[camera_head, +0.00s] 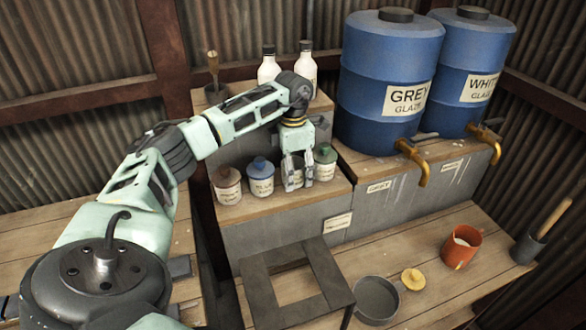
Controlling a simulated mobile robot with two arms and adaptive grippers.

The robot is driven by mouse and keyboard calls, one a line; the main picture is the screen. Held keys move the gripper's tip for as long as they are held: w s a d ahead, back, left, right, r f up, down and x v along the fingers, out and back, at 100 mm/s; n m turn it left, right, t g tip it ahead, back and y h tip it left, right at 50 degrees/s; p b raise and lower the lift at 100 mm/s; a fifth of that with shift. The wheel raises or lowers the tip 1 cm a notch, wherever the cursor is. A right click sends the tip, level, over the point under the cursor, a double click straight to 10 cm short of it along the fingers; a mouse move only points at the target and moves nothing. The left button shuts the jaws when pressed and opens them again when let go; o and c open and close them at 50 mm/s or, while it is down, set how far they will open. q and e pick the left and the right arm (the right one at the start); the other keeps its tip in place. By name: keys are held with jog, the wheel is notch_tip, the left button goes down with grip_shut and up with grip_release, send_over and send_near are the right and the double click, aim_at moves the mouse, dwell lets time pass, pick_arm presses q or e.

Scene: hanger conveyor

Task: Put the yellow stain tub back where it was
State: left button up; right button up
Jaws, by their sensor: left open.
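A small tub (298,176) stands on the upper wooden shelf, mostly hidden by my left gripper (299,183). Its label shows between the fingers; its lid or top colour cannot be made out. My left gripper points down with its open fingers on either side of this tub; whether they touch it I cannot tell. To the left stand a blue-lidded tub (260,178) and a brown-lidded tub (227,186). A green-lidded tub (325,163) stands close on the right. A yellow lid-like disc with a knob (413,279) lies on the lower bench. My right gripper is out of view.
Two white bottles (305,72) stand behind the tubs. Blue barrels labelled grey glaze (385,85) and white glaze (480,60) have brass taps. The lower bench (440,300) holds a grey pan (376,300), an orange mug (461,247) and a dark stand (258,289).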

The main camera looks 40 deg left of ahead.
pick_arm(q)
notch_tip(320, 180, up, 12)
jog(key=b, duration=0.2)
jog(key=shift+r, duration=0.15)
dwell(1.5)
